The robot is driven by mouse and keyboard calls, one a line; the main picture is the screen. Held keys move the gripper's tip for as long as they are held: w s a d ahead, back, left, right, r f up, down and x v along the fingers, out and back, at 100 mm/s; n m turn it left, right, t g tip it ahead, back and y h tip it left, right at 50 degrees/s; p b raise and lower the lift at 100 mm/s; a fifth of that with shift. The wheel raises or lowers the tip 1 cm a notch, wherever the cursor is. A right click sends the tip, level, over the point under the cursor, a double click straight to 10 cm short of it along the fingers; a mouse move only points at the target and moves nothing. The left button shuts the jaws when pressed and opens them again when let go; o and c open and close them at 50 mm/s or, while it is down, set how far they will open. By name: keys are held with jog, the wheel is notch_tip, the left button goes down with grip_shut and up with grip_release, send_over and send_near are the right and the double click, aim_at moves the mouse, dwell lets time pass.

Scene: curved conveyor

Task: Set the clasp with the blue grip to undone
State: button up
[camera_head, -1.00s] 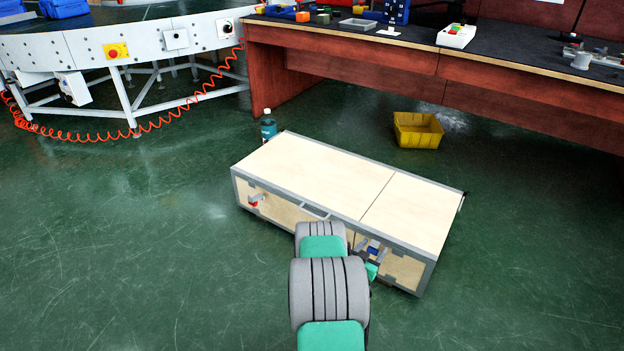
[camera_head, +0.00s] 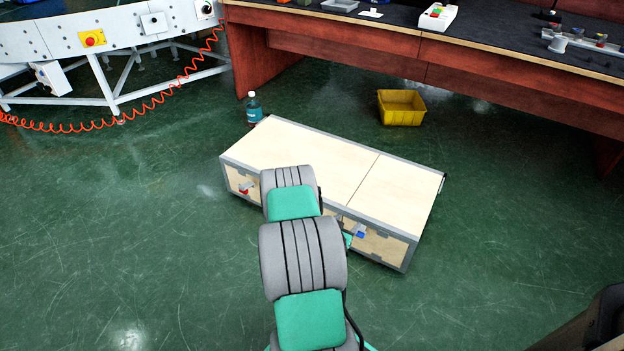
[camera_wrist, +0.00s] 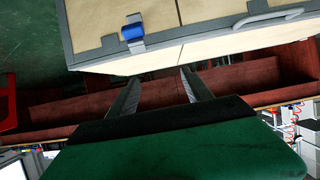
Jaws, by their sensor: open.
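A pale wooden chest (camera_head: 390,190) with grey metal edges lies on the floor. The clasp with the blue grip (camera_head: 360,234) is on its front face, towards the right end; it also shows in the wrist view (camera_wrist: 132,32) on a grey metal strap near the chest's edge. I cannot tell for sure whether it is fastened. A second clasp with a red grip (camera_head: 243,189) is on the left of the front. My gripper (camera_wrist: 160,78) is open and empty, its fingers apart from the blue grip. In the head view my arm mostly hides it.
A blue bottle (camera_head: 253,108) stands behind the chest. A yellow bin (camera_head: 401,108) is on the floor before the red workbench (camera_head: 345,55). A white conveyor frame (camera_head: 120,50) with an orange coiled hose is at the upper left. The floor around the chest's front is clear.

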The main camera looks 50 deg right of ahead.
jog(key=w+a+r+y+p, duration=0.1)
jog(key=w+a+r+p, duration=0.2)
jog(key=w+r, duration=0.2)
jog(key=w+a+r+n+y+p, duration=0.1)
jog(key=w+a+r+p, duration=0.2)
jog(key=r, duration=0.9)
jog(key=shift+w+t+p, duration=0.3)
jog(key=shift+w+p, duration=0.25)
jog(key=shift+w, duration=0.45)
